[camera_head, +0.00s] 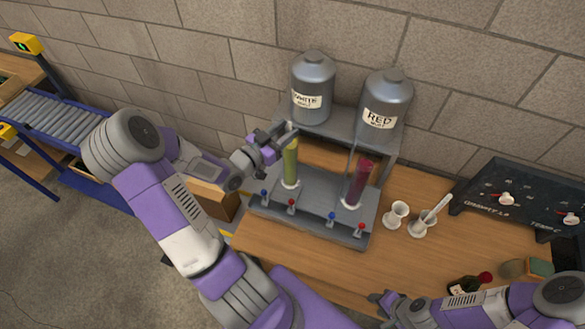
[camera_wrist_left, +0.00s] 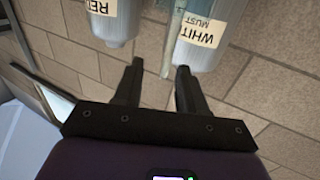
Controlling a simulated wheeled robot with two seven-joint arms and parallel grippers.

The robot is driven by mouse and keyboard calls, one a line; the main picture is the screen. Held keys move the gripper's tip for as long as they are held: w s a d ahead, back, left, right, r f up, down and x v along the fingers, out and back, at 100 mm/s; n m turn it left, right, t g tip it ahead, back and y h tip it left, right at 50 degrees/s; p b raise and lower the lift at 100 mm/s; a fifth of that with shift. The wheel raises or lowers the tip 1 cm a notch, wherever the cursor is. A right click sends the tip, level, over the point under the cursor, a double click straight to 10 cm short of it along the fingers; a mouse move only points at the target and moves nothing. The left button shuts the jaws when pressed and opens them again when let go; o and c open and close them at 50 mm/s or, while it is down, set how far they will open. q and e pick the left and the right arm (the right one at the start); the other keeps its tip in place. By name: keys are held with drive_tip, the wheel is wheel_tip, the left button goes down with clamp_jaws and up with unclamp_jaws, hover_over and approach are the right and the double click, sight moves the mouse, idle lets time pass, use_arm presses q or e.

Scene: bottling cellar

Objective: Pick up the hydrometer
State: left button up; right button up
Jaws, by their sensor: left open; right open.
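A tall green-filled cylinder (camera_head: 290,163) and a red-filled cylinder (camera_head: 360,183) stand on a grey rack (camera_head: 319,212). My left gripper (camera_head: 283,132) is open by the top of the green cylinder. In the left wrist view, a thin pale translucent rod (camera_wrist_left: 172,42) lies between the lines of the open fingers (camera_wrist_left: 157,72), apparently beyond their tips; I cannot tell whether it is the hydrometer. A pale stick (camera_head: 437,207) leans in a white cup (camera_head: 419,228) at the right; its kind is unclear. My right gripper (camera_head: 380,301) is open and empty at the table's front.
Two grey tanks, white must (camera_head: 313,88) and red must (camera_head: 386,103), stand on a shelf behind the cylinders. Small levers line the rack's front. Another white cup (camera_head: 396,214), a dark board (camera_head: 520,205) and a bottle (camera_head: 465,285) are at the right. The wooden table (camera_head: 300,255) is clear in front.

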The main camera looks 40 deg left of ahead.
use_arm(q)
drive_tip(key=w, duration=0.5)
drive_tip(key=shift+f, duration=0.1)
drive_tip(key=shift+s, duration=0.1)
clamp_jaws()
